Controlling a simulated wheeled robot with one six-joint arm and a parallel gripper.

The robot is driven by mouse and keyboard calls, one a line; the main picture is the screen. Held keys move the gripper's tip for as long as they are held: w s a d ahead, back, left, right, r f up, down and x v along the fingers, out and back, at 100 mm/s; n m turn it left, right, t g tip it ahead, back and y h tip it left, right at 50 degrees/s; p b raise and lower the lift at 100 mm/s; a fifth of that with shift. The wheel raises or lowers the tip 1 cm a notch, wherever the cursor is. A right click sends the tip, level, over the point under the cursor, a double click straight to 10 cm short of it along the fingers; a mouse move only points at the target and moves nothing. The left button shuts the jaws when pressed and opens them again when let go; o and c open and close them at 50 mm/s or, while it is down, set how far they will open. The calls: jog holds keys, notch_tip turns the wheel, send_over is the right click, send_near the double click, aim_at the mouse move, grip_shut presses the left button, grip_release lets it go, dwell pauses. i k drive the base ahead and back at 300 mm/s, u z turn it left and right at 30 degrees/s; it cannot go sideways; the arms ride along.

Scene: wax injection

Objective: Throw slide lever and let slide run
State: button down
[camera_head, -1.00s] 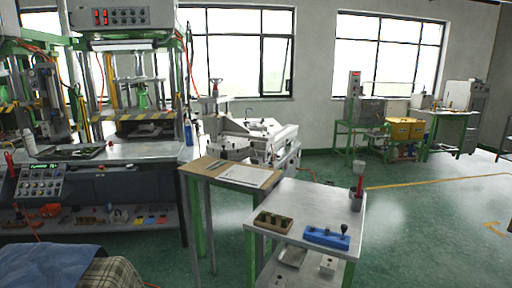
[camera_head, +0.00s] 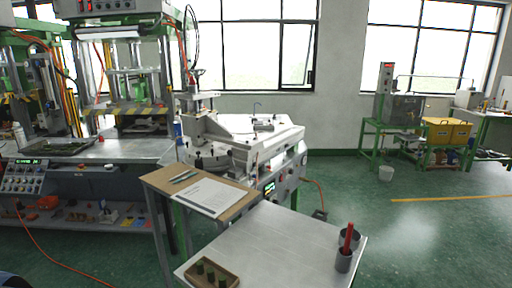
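My gripper is not in view. No part that I can surely call the slide lever shows. A white machine (camera_head: 245,143) stands behind the small tables, with a lit green display and knobs on its front panel (camera_head: 270,189). A small dark upright knob (camera_head: 199,162) stands at its left side, too small to tell what it is. A press (camera_head: 124,88) with green and metal columns and a striped yellow-black bar stands at the left. Its slide cannot be told apart from the other parts at this distance.
A wooden-topped stand (camera_head: 160,183) carries papers. Green floor (camera_head: 430,240) is free at the right. An orange hose lies at the lower left.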

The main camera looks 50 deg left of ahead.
aim_at(229, 152)
jog(key=i, duration=2.7)
jog(key=u, duration=3.95)
jog(key=i, duration=0.5)
jog(key=z, duration=0.05)
